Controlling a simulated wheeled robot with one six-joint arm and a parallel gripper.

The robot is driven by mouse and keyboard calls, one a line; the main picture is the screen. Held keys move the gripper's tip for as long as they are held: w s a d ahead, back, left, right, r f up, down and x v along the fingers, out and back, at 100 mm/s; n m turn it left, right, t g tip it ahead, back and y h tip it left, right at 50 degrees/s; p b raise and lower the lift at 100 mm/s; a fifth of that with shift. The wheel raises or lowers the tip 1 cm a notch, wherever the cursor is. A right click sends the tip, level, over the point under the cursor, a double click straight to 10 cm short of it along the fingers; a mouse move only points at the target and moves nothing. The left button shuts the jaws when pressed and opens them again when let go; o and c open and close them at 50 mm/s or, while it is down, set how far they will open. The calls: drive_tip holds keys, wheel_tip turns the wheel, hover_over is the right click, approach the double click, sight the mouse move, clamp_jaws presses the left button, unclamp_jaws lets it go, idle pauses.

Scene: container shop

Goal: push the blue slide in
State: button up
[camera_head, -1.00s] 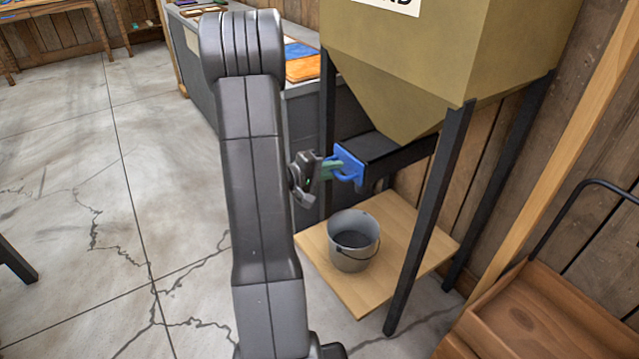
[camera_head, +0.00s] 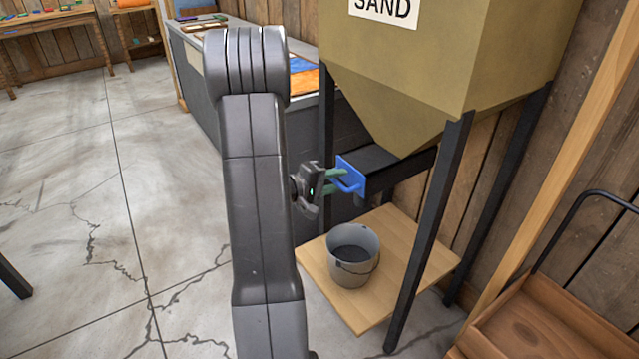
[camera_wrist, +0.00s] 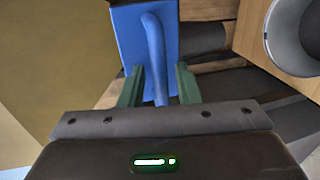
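The blue slide (camera_head: 354,170) is a flat blue plate with a looped handle at the end of a dark channel under the sand hopper (camera_head: 440,75). My gripper (camera_head: 336,181) is at the handle, with its green fingers apart. In the wrist view, the blue slide (camera_wrist: 133,35) is straight ahead, and its handle stands between the two fingertips of my gripper (camera_wrist: 159,85). A gap shows on each side of the handle, so the fingers are open around it without gripping. How far the slide sits inside the channel is hard to tell.
A grey bucket (camera_head: 353,270) stands on a wooden board (camera_head: 400,240) below the hopper, between its dark legs (camera_head: 430,230). A wooden cart (camera_head: 540,320) is at the lower right. A grey counter (camera_head: 215,90) stands behind my arm. The floor to the left is open.

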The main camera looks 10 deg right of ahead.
drive_tip(key=p+v, duration=0.1)
drive_tip(key=v, duration=1.2)
drive_tip(key=shift+a, duration=0.2)
drive_tip(key=shift+d, duration=0.1)
drive_tip(key=b+x, duration=0.1)
drive_tip(key=x, duration=1.2)
drive_tip(key=shift+w+d, duration=0.1)
drive_tip(key=shift+d, duration=0.15)
